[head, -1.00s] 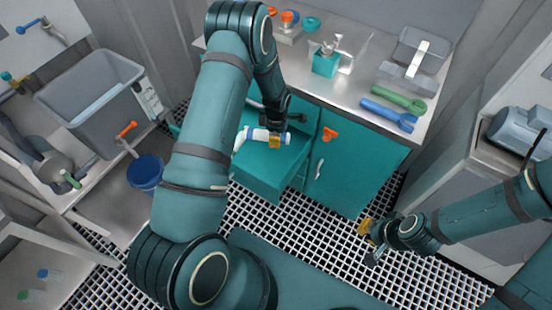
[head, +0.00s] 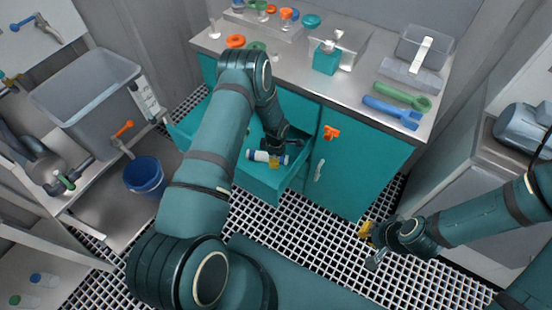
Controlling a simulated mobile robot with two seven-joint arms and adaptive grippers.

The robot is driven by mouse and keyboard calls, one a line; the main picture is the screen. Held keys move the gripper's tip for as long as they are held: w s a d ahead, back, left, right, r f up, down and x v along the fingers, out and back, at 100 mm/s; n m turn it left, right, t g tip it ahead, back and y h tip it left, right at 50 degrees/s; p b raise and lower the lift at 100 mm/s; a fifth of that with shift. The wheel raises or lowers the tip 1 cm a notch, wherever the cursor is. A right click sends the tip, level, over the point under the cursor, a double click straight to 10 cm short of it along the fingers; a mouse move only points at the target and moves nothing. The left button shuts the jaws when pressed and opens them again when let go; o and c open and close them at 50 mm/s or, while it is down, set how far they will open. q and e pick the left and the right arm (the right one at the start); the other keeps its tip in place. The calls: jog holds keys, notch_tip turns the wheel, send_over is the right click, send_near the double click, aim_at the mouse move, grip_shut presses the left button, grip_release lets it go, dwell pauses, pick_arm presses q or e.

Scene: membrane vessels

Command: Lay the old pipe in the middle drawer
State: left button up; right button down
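The old pipe (head: 258,156), white with a blue end, is inside the open teal drawer (head: 262,187), below the level of its rim. My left gripper (head: 274,159) reaches down into the drawer from above, its yellow finger pad against the pipe, and appears shut on it. Whether the pipe touches the drawer floor I cannot tell. My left arm hides the left part of the drawer, and the drawer's place in the stack is unclear.
The steel counter (head: 300,75) holds a teal dispenser (head: 326,60), a green wrench (head: 403,97), a blue wrench (head: 392,112) and a grey bin (head: 423,48). A closed cabinet door (head: 350,180) with orange knob stands right of the drawer. A blue bucket (head: 146,177) stands left.

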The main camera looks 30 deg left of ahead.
pick_arm(q)
jog(key=o, duration=1.1)
notch_tip(320, 180, up, 12)
jog(key=p, duration=0.3)
jog(key=s+d+r+m+h, duration=0.2)
jog(key=s+d+r+m, duration=0.1)
jog(key=s+d+m, duration=0.6)
jog(key=s+d+r+m+t+h, duration=0.1)
jog(key=s+d+r+m, duration=0.2)
jog(key=s+d+m, duration=0.6)
jog(key=shift+s+r+m+t+h, duration=0.2)
jog(key=shift+s+m+t+h, duration=0.15)
jog(key=shift+s+m, duration=0.5)
jog(key=shift+w, duration=0.15)
